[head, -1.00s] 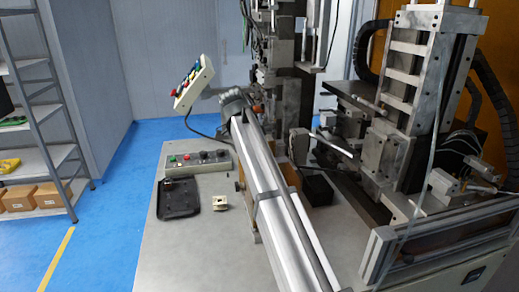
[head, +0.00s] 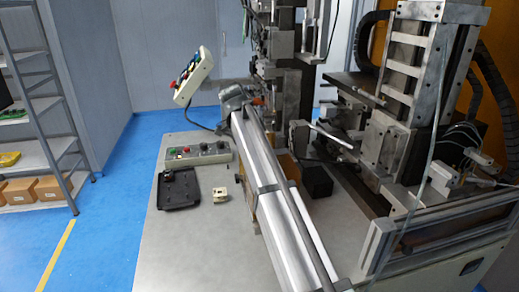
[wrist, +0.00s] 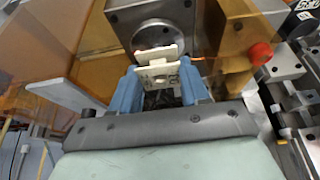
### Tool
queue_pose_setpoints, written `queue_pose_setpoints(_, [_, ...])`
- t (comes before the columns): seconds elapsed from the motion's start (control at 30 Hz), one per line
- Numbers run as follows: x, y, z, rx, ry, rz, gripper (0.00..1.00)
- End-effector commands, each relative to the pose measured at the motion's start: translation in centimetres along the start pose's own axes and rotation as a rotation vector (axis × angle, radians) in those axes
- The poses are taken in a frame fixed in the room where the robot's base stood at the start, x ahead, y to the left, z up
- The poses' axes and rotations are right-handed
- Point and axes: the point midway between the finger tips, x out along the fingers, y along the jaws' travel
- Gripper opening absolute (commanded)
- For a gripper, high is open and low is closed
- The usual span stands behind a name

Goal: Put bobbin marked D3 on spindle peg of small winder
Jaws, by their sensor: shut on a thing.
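In the wrist view, my gripper (wrist: 159,72) has its two blue fingers shut on a cream bobbin (wrist: 157,76). Its face shows small dark marks, too blurred to read as D3. The bobbin is in front of a round steel disc (wrist: 160,33) on a grey metal block of the winder. The spindle peg is not distinguishable, and I cannot tell whether the bobbin touches it. In the head view, my gripper and the held bobbin are not clearly visible. Another small cream bobbin (head: 221,195) sits on the table there.
A black tray (head: 180,190) lies left of the loose bobbin, with a button box (head: 197,155) behind it. Orange see-through panels (wrist: 65,45) and a red knob (wrist: 261,53) flank the disc. Large winder machinery (head: 410,100) fills the right. The front left tabletop is clear.

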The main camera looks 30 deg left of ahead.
Motion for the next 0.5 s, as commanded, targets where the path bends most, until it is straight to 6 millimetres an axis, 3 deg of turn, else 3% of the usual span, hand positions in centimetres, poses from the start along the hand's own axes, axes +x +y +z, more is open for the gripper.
queue_pose_setpoints(0.5, [1.2,0.0,0.5,0.000,0.000,0.000,0.17])
